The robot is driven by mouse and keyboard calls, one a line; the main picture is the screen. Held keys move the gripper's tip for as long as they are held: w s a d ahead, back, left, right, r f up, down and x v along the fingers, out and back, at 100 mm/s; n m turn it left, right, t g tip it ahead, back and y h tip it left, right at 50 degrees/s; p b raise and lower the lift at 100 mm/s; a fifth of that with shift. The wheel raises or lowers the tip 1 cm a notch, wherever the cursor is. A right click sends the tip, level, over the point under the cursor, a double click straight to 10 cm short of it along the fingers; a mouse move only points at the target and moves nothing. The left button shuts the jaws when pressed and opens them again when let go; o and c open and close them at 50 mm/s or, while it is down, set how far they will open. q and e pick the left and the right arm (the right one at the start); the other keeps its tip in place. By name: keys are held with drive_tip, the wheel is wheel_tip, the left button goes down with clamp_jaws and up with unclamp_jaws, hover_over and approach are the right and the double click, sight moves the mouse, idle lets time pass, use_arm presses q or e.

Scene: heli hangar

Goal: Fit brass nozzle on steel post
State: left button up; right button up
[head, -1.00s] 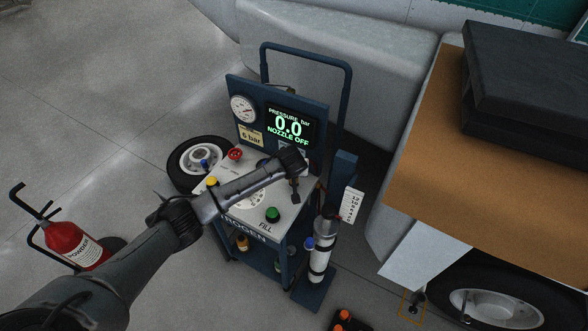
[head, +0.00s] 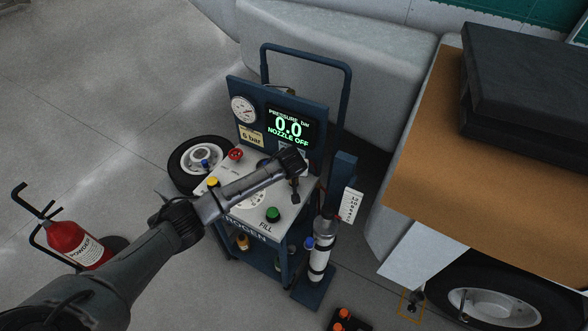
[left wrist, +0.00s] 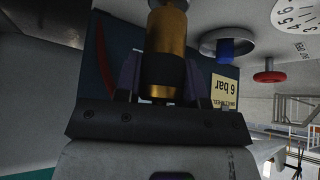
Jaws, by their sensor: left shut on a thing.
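My left gripper (head: 295,192) points down over the right part of the cart's white top panel. In the left wrist view its fingers (left wrist: 165,80) are shut on the brass nozzle (left wrist: 166,42), a gold cylinder with a black band. A small grey piece (left wrist: 166,3) shows at the nozzle's far end, at the picture's top edge; I cannot tell whether it is the steel post or part of the nozzle. The post is not clearly visible in the head view. The cart's display (head: 288,127) reads 0.0 and "NOZZLE OFF". My right gripper is not in view.
The panel carries a green FILL button (head: 273,214), a red knob (head: 235,154) and a yellow knob (head: 213,182). A gas bottle (head: 320,255) stands at the cart's right. A wheel (head: 190,160) lies behind left. A fire extinguisher (head: 78,245) stands at far left.

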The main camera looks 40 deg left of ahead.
use_arm(q)
drive_tip(key=shift+f, duration=0.6)
idle(0.3)
drive_tip(key=o, duration=0.8)
drive_tip(key=p+v, duration=0.2)
drive_tip(key=p, duration=0.1)
drive_tip(key=shift+r, duration=0.15)
drive_tip(key=p+v, duration=0.8)
drive_tip(key=p, duration=0.4)
drive_tip(key=shift+s+d+r, duration=0.15)
drive_tip(key=shift+s+r, duration=0.05)
drive_tip(key=shift+r, duration=0.05)
idle(0.6)
